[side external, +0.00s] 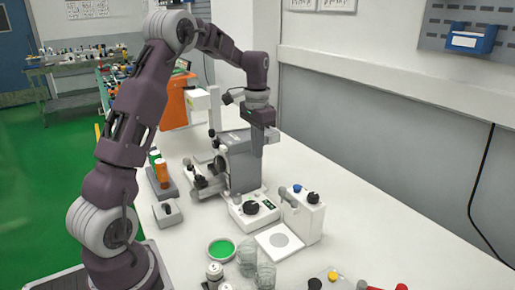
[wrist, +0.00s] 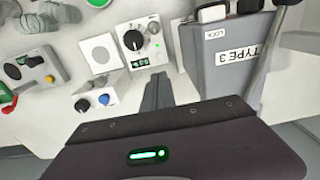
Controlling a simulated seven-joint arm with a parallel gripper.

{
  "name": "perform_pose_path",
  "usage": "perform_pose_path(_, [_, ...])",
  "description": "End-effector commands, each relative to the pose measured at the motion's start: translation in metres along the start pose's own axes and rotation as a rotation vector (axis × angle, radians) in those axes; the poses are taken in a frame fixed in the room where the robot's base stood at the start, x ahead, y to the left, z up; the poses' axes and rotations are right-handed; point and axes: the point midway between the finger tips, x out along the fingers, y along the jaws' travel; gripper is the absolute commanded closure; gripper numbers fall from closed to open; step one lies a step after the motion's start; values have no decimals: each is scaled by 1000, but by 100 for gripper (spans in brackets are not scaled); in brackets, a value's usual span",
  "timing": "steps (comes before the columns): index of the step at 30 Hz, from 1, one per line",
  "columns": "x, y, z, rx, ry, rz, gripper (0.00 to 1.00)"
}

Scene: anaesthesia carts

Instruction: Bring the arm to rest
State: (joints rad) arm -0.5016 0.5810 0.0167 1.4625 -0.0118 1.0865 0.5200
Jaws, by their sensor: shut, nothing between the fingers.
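My gripper (side external: 257,154) points down in the side external view, beside the grey machine (side external: 242,163). Its fingers are together and hold nothing. In the wrist view the shut fingers (wrist: 158,78) show just below a white control box (wrist: 141,40) with a black dial and green display. The machine carries the label "TYPE 3" in that view. The side external view partly hides the machine behind my gripper, so I cannot tell how wide the gap is.
A white unit with knobs (side external: 304,214), a white square plate (side external: 279,241), a green dish (side external: 221,249) and glass jars (side external: 266,275) stand in front. The white table is clear to the right, along the grey wall.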

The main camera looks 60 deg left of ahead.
Motion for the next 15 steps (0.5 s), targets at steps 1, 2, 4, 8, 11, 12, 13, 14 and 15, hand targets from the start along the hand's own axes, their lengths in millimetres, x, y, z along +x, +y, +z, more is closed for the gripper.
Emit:
perform_pose_path(1, [0,0,0,0,0,0,100])
perform_pose_path(2, [0,0,0,0,0,0,100])
perform_pose_path(4, [0,0,0,0,0,0,100])
perform_pose_path(8, [-11,10,3,3,15,-7,100])
perform_pose_path(11, [-52,51,22,8,76,-31,100])
perform_pose_path(12, [-73,74,37,10,112,-41,100])
perform_pose_path(13, [-86,93,51,11,141,-47,100])
perform_pose_path(14, [-98,110,67,11,171,-52,100])
perform_pose_path(15, [-111,132,90,10,211,-55,100])
